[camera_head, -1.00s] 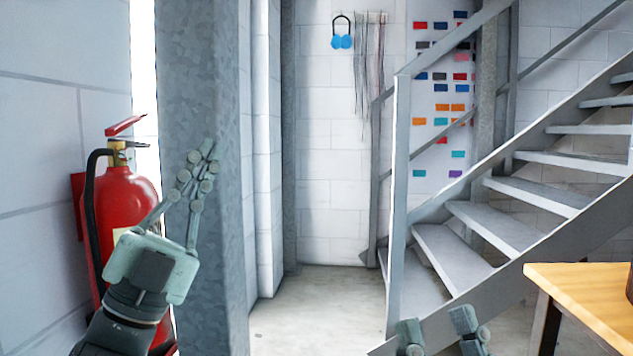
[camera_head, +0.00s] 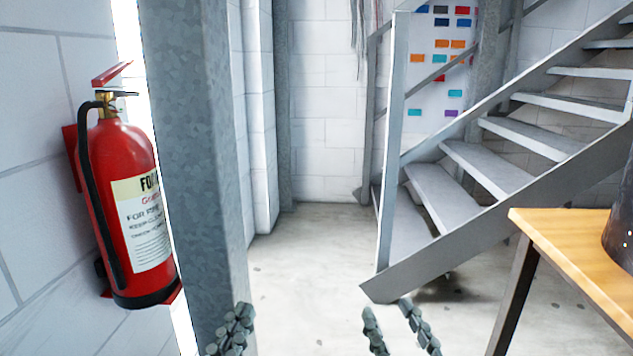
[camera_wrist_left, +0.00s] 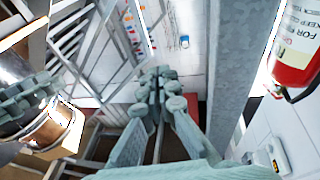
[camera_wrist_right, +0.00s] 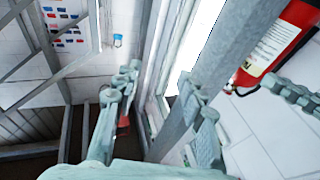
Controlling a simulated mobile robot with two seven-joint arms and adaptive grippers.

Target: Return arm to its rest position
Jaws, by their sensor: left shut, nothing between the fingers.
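My left gripper (camera_head: 232,328) shows at the bottom of the head view, low in front of the grey steel column. Its fingertips are together and empty, as the left wrist view also shows (camera_wrist_left: 160,92). My right gripper (camera_head: 398,328) is at the bottom middle of the head view, with its two fingers apart and nothing between them. The right wrist view shows the same open fingers (camera_wrist_right: 163,90). The palms and most of both arms are out of the head view.
A red fire extinguisher (camera_head: 125,210) hangs on the left wall beside the steel column (camera_head: 205,150). Metal stairs (camera_head: 470,200) rise to the right. A wooden table (camera_head: 570,245) with a dark round object (camera_head: 622,215) stands at the right edge. Bare floor (camera_head: 310,260) lies between.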

